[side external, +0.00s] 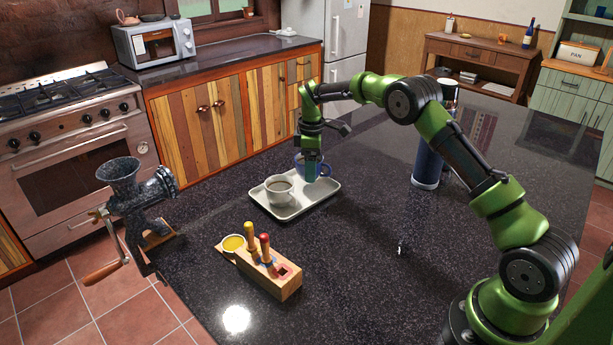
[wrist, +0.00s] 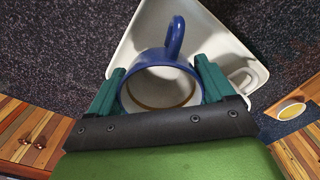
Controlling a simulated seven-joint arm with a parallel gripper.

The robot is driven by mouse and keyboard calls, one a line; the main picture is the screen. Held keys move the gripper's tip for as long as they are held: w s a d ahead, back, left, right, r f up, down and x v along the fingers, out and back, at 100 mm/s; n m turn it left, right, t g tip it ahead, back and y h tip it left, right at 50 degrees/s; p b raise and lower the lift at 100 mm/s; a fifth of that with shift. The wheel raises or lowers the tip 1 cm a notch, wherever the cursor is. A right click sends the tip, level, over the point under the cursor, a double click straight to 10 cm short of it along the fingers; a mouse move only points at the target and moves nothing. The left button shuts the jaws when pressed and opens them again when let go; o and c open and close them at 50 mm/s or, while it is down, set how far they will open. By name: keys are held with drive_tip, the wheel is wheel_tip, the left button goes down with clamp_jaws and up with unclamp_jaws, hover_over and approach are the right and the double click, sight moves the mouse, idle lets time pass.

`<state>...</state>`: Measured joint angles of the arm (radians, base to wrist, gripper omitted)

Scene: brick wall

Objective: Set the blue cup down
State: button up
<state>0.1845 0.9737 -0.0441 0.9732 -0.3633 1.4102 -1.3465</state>
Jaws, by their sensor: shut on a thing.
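The blue cup (side external: 325,170) is at the far right part of the pale tray (side external: 292,208), upright, partly hidden by my gripper. In the wrist view the blue cup (wrist: 173,52) shows its blue rim, pale inside and a handle pointing away over the tray (wrist: 140,38). My gripper (side external: 311,176) points down and is shut on the cup, with its green fingers (wrist: 160,86) on opposite sides. I cannot tell whether the cup's base touches the tray. A white cup (side external: 279,190) with dark contents stands on the tray, close beside the blue cup; in the wrist view it is mostly hidden.
A wooden block holder (side external: 270,277) with colored-handled tools and a small yellow dish (side external: 233,243) are nearer on the dark counter. A meat grinder (side external: 130,200) stands at the left edge.

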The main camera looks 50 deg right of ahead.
drive_tip(key=shift+f, duration=1.5)
drive_tip(key=shift+f, duration=0.1)
drive_tip(key=o, duration=0.8)
drive_tip(key=shift+f, duration=0.1)
drive_tip(key=shift+o, duration=0.2)
